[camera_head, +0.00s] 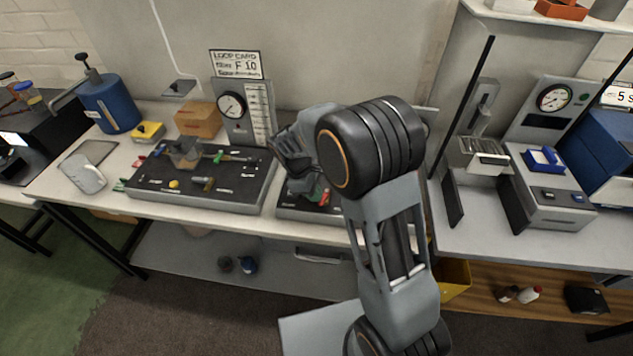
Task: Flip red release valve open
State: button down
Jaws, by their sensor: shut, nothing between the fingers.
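My arm reaches over the bench in the middle of the view. My gripper (293,172) points down and is shut, with nothing seen in it. It is above the left part of a dark base plate (296,211), just right of the large black board. A small red part (325,198) shows low on that plate, beside and partly behind my arm. I cannot tell whether it is the release valve, how it is turned, or whether my gripper touches it. Most of what stands on the plate is hidden behind my arm.
The black board (225,197) holds small fittings and a dial gauge (232,105) stands behind it. A blue cylinder (110,104) stands at the back left. A grey press-like stand (485,150) and a gauge unit (548,190) are on the right bench.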

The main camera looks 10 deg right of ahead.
jog(key=shift+d, duration=0.2)
jog(key=shift+w+d, duration=0.35)
jog(key=shift+d, duration=0.2)
jog(key=shift+a, duration=0.1)
jog(key=shift+w+a, duration=0.2)
jog(key=shift+a, duration=0.1)
jog(key=w+a, duration=0.1)
jog(key=w+a+r, duration=0.1)
jog(key=a, duration=0.1)
jog(key=shift+a+r+p, duration=0.1)
jog(key=shift+a+p, duration=0.15)
jog(key=shift+p, duration=0.05)
jog(key=b+v, duration=0.1)
jog(key=v, duration=0.7)
jog(key=shift+r, duration=0.4)
jog(key=shift+s, duration=0.1)
